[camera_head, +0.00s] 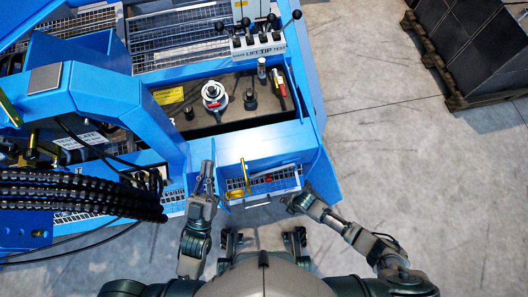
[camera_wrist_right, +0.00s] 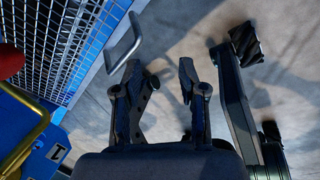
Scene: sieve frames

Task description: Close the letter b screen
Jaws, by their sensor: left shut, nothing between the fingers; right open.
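A wire-mesh screen (camera_head: 284,181) sits at the front edge of the blue machine, between my two grippers. It shows large in the right wrist view (camera_wrist_right: 70,40), with a grey bent handle (camera_wrist_right: 125,42) beside it. I can read no letter b on it. My left gripper (camera_head: 208,168) is shut and empty, just left of the screen at the machine's front. My right gripper (camera_head: 295,195) is to the right of the screen, near its front corner. In the right wrist view its fingers (camera_wrist_right: 159,70) are apart with only floor between them, and the handle is ahead of them to the left.
A yellow bent rod (camera_head: 246,174) stands by the screen; a yellow bar also shows in the right wrist view (camera_wrist_right: 25,130). Black hoses (camera_head: 80,195) crowd the left. Control levers (camera_head: 255,40) are at the back. The concrete floor (camera_head: 400,160) to the right is clear.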

